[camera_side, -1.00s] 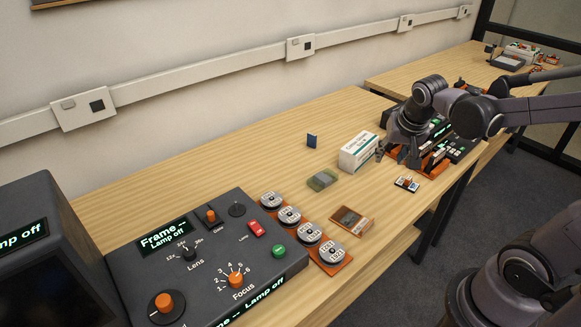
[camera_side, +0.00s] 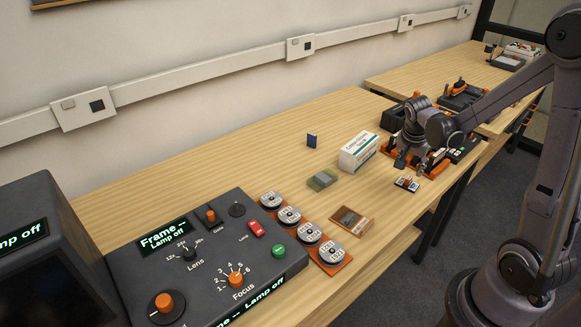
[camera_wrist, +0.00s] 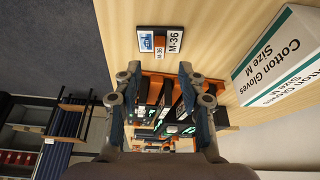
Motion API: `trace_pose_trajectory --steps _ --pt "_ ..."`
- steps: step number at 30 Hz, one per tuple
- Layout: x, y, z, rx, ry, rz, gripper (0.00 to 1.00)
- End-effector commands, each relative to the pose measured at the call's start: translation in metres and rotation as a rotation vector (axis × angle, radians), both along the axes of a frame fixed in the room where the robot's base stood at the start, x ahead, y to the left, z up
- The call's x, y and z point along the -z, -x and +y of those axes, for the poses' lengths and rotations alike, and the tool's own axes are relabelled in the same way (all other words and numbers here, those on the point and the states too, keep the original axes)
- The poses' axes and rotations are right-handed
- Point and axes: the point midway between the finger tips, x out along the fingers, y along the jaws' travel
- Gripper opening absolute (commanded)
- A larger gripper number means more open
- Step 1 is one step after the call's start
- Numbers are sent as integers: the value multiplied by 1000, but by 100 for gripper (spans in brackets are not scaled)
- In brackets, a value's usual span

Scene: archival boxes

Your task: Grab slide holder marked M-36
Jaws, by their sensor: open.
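In the side view my gripper (camera_side: 404,163) hangs just behind the holder. The exact height above the table is hard to tell.
A white Cotton Gloves box (camera_side: 358,152) stands left of my gripper. Orange and dark equipment (camera_wrist: 165,105) is close to the fingers. A green-grey item (camera_side: 322,179), an orange-edged tray (camera_side: 351,220) and a control panel (camera_side: 200,255) are farther left.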

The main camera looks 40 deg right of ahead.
Motion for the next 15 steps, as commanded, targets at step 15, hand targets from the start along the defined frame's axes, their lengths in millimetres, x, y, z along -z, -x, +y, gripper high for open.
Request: trace_pose_trajectory --steps 15 --pt "40 -2 -13 0 0 0 41"
